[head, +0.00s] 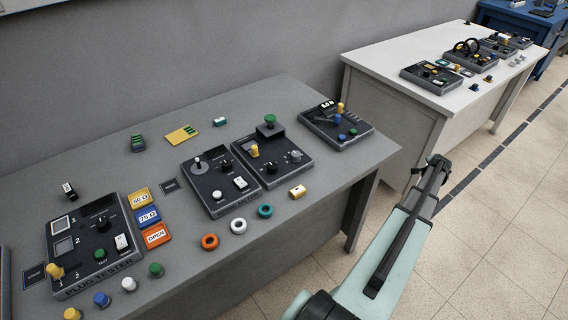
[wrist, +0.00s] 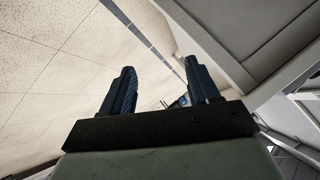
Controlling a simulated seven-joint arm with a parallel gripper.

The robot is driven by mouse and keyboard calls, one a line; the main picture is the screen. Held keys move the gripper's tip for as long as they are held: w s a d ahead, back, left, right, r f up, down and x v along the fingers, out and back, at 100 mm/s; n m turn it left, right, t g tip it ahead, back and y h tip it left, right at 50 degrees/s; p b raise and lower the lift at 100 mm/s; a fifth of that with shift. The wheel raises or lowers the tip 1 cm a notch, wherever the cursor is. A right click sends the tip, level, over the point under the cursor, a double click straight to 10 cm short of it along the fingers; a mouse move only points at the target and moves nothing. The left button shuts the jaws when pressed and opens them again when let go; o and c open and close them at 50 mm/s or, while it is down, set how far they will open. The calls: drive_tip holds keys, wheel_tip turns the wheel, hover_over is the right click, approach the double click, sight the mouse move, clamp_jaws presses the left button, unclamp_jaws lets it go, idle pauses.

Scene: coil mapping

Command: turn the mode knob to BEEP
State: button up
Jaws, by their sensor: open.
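No BEEP label is readable, so I cannot tell for sure which knob is the mode knob. A black knob (head: 103,224) sits on the plug tester (head: 92,285) at the left of the grey table. My gripper (head: 437,162) is off the table's right side, above the floor and away from every panel. In the wrist view my gripper (wrist: 160,88) is open, with nothing between its two fingers.
The grey table (head: 290,92) also holds a right-hand panel (head: 352,137), coloured rings, plugs and label tiles such as the orange one (head: 156,235). A white table (head: 365,58) with more devices stands behind. The tiled floor (head: 480,220) at right is clear.

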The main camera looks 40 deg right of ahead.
drive_tip(key=w+a+r+n+t+y, duration=0.15)
drive_tip(key=w+a+r+n, duration=0.25)
drive_tip(key=w+r+n, duration=0.85)
drive_tip(key=w+a+r+n+t+y, duration=0.15)
drive_tip(key=w+a+r+n, duration=0.45)
drive_tip(key=w, duration=1)
drive_tip(key=w+a+r+n+y, duration=0.2)
drive_tip(key=w+a+r, duration=0.1)
drive_tip(key=w+a, duration=0.55)
drive_tip(key=w+a+r+n+y, duration=0.1)
drive_tip(key=w+a+r+n, duration=0.35)
drive_tip(key=a, duration=0.75)
drive_tip(key=w+a+r+n+y, duration=0.1)
drive_tip(key=w+a+r+y, duration=0.1)
drive_tip(key=w+a, duration=0.75)
drive_tip(key=w+a+r+n+g+y, duration=0.1)
drive_tip(key=a, duration=1)
drive_tip(key=w+a+r+n+g, duration=0.1)
drive_tip(key=w+a, duration=0.1)
drive_tip(key=a, duration=1)
wheel_tip(320, 180, up, 5)
drive_tip(key=n+g, duration=0.4)
drive_tip(key=n, duration=0.2)
hover_over(101, 222)
wheel_tip(101, 222, down, 13)
drive_tip(key=shift+w+r, duration=0.1)
